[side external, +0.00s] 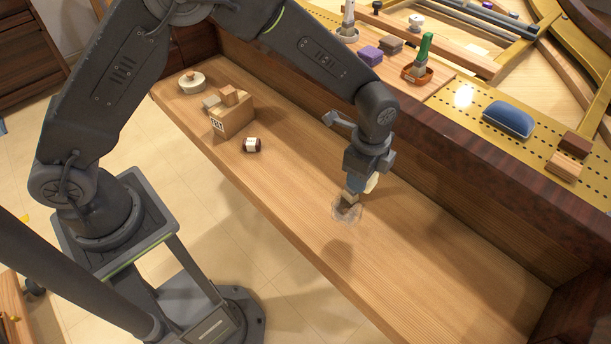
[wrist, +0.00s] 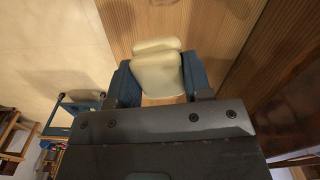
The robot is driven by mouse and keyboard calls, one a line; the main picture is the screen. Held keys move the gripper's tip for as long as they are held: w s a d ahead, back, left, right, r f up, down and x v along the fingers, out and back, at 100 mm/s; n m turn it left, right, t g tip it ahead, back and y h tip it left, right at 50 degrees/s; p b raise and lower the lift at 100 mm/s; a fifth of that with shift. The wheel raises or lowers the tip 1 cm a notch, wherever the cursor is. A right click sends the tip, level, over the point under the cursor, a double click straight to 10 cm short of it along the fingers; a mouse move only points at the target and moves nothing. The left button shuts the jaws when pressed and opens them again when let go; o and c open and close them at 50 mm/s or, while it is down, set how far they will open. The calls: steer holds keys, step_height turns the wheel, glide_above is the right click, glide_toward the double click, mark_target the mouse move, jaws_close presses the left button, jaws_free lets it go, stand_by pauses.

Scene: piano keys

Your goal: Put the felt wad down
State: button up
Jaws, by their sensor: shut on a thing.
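The cream felt wad (wrist: 158,72) is between the two blue fingers of my gripper (wrist: 162,84) in the wrist view, and the fingers are shut on it. It looks like two soft rounded lobes. In the side view a cream part of the wad (side external: 371,184) shows beside my gripper (side external: 354,190), which points down low over the wooden shelf. A clear round dish-like thing (side external: 345,215) is on the shelf right under the fingertips. A small tan piece shows at the fingertips over it. I cannot tell whether anything touches the dish.
The shelf right of my gripper is clear. A raised dark wooden rail (side external: 450,150) runs behind.

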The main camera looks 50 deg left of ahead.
steer(key=s+a+m, duration=0.2)
steer(key=s+a, duration=0.1)
steer(key=a, duration=2.7)
glide_above(303, 175)
step_height(303, 175, down, 12)
steer(key=shift+f, duration=2.2)
steer(key=shift+f, duration=0.15)
steer(key=o, duration=0.9)
